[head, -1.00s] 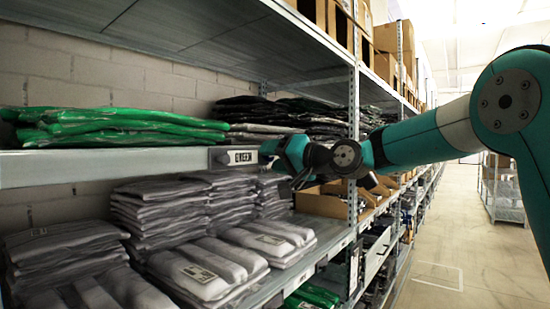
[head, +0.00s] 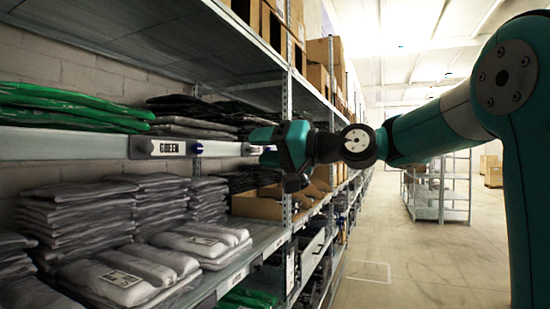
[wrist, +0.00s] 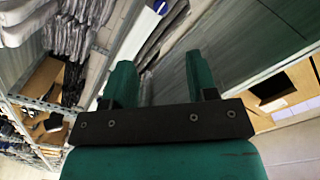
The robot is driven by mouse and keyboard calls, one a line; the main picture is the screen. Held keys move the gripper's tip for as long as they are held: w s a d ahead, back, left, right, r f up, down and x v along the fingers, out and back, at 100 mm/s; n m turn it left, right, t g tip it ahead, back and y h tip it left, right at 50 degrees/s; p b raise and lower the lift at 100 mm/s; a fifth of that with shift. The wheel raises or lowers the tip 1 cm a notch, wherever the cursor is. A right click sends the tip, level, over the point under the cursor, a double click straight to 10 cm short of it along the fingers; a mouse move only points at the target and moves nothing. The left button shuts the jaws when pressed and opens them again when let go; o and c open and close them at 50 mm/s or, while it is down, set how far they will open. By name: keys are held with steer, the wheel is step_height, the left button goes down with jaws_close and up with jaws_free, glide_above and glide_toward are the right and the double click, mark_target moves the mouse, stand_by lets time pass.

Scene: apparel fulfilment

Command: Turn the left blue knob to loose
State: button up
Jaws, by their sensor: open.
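A blue knob (head: 197,148) sits at the right end of a grey label holder reading GREEN (head: 165,148) on the front of the shelf beam, in the head view. A second, smaller blue spot (head: 246,149), which looks like another knob, shows farther right along the beam, close to my gripper. My gripper (head: 265,147) is to the right of the GREEN holder, apart from its knob. In the wrist view my gripper (wrist: 160,78) has its two teal fingers spread with nothing between them. A small blue piece (wrist: 160,6) on a white strip shows beyond the fingertips; which knob it is I cannot tell.
Green packs (head: 65,105) lie on the shelf above the beam (head: 60,144). Stacks of grey bagged garments (head: 95,215) fill the shelf below. Cardboard boxes (head: 258,203) stand beyond them. The aisle floor (head: 400,265) at the right is clear.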

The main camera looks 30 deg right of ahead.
steer(key=shift+v, duration=1.1)
steer(key=s+a+f+n+g+h+p, duration=0.1)
steer(key=s+a+f+n+g, duration=0.1)
steer(key=s+a+f+g, duration=0.35)
steer(key=s+a+f+n+g+h+p, duration=0.1)
steer(key=s+a+f+n+g, duration=0.1)
steer(key=a+f, duration=0.6)
steer(key=s+f+n+g+h, duration=0.2)
steer(key=s+f+g, duration=0.1)
steer(key=s+f, duration=0.3)
steer(key=s+a+f+n+g+h+p, duration=0.1)
steer(key=s+f+g, duration=0.3)
steer(key=s, duration=0.7)
step_height(320, 180, down, 2)
steer(key=shift+s+a+f+n+h, duration=0.15)
steer(key=shift+s+a+n+h, duration=0.1)
steer(key=shift+n+h, duration=0.5)
